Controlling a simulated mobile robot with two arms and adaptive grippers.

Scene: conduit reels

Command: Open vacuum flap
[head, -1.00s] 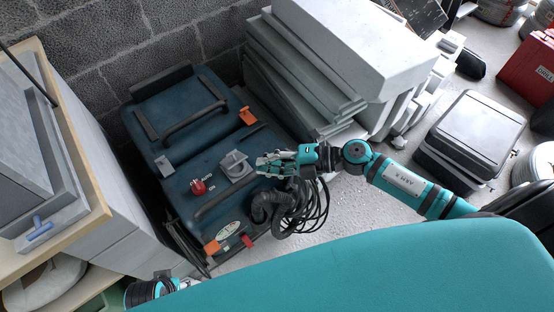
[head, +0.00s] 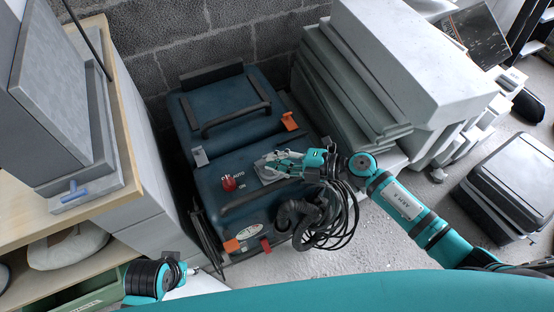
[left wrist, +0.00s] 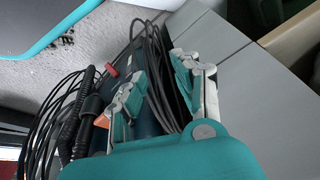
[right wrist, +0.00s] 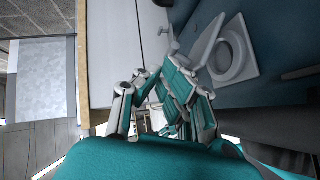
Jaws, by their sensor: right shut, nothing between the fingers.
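The blue vacuum (head: 215,178) stands on the floor against the block wall. On its top are a red knob (head: 229,184) and a grey socket plate (head: 268,176), partly hidden by my right gripper (head: 262,167). In the right wrist view the socket (right wrist: 232,58) shows as a round opening, with a light flap (right wrist: 206,40) tilted up beside it. My right gripper (right wrist: 172,75) is shut and empty, its fingertips close to the flap; I cannot tell whether they touch. My left gripper (head: 190,268) is open and empty at lower left, also in the left wrist view (left wrist: 165,75).
A black hose and cable coil (head: 330,220) hang at the vacuum's front right. Grey-white slabs (head: 405,60) are stacked to its right. A wooden-topped bench (head: 120,150) stands at left.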

